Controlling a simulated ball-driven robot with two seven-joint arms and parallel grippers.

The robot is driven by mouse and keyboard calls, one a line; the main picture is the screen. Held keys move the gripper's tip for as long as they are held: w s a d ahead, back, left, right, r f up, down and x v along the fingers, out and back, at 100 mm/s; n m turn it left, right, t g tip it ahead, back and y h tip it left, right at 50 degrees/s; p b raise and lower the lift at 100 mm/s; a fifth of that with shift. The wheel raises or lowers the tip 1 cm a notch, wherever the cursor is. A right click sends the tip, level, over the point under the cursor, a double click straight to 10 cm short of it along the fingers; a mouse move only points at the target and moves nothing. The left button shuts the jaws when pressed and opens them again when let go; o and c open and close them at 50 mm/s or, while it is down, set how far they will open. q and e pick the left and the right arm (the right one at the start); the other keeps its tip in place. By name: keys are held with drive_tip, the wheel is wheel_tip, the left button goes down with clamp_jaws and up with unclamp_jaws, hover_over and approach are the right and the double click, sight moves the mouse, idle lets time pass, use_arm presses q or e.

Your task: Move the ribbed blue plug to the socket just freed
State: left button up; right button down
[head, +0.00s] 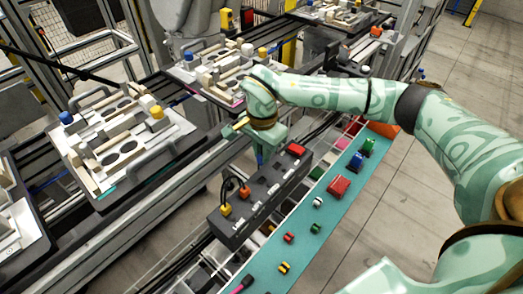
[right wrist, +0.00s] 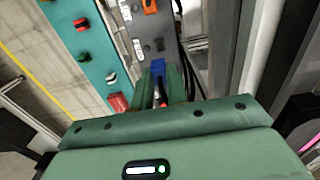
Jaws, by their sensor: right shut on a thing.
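My right gripper (head: 261,150) reaches down over the dark grey socket block (head: 222,221) and is shut on a blue plug. The blue plug (head: 259,158) shows below the fingers, over the middle part of the block. In the right wrist view the blue plug (right wrist: 158,68) sits between the green fingertips (right wrist: 159,82). I cannot make out its ribs, or whether it is seated in a socket or just above one. A red plug (head: 296,150) stands at the block's far end. My left gripper is not in view.
A teal strip (head: 330,225) right of the block carries several loose plugs, among them another blue one (head: 355,162), a large red one (head: 338,187) and a green one (head: 314,228). Pallet fixtures (head: 185,128) with handles stand on the conveyor to the left.

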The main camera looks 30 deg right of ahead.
sight(262, 165)
wheel_tip(262, 165, down, 4)
drive_tip(key=shift+r+b, duration=0.2)
drive_tip(key=shift+b, duration=1.05)
drive_tip(key=shift+f, duration=0.35)
drive_tip(key=shift+f+b, duration=0.35)
drive_tip(key=shift+f, duration=0.5)
drive_tip(key=shift+p, duration=0.55)
drive_tip(key=shift+f+b, duration=0.35)
drive_tip(key=shift+f, duration=0.6)
